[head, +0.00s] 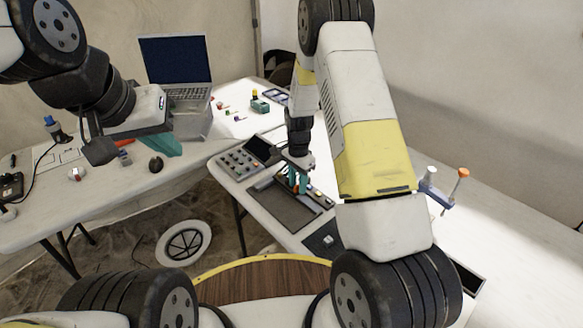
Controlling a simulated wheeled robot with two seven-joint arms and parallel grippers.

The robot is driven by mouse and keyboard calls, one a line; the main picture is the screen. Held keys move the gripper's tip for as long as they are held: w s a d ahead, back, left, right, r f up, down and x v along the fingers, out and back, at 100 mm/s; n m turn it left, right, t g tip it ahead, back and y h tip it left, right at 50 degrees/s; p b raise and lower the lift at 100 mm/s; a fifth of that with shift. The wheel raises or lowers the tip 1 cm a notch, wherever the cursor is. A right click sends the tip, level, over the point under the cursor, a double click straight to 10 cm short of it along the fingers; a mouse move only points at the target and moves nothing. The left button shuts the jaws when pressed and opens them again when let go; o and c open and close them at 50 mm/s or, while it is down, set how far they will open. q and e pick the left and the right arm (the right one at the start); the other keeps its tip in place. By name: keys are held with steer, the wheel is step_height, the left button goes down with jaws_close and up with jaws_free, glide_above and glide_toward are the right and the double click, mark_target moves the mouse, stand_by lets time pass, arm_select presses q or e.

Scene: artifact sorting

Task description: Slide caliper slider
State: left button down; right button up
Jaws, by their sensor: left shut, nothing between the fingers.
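My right gripper (297,184) points down at a dark grey flat device (284,212) on the white table. Its teal fingertips are at the far edge of this device, beside a strip with small coloured parts (318,195). Whether the fingers hold anything there is too small to tell. I cannot clearly make out the caliper or its slider; the gripper and arm cover part of that area. My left gripper (172,147) is shut and empty, with teal fingers, raised in the air near the left table.
A control box with knobs (240,163) stands left of the device. A laptop (176,62) is at the back. A blue tool with an orange knob (436,190) is at right, near my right arm. Small parts lie on the back table (240,122). A wheel-like ring (184,244) is below.

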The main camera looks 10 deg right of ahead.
jaws_close()
stand_by(1.4)
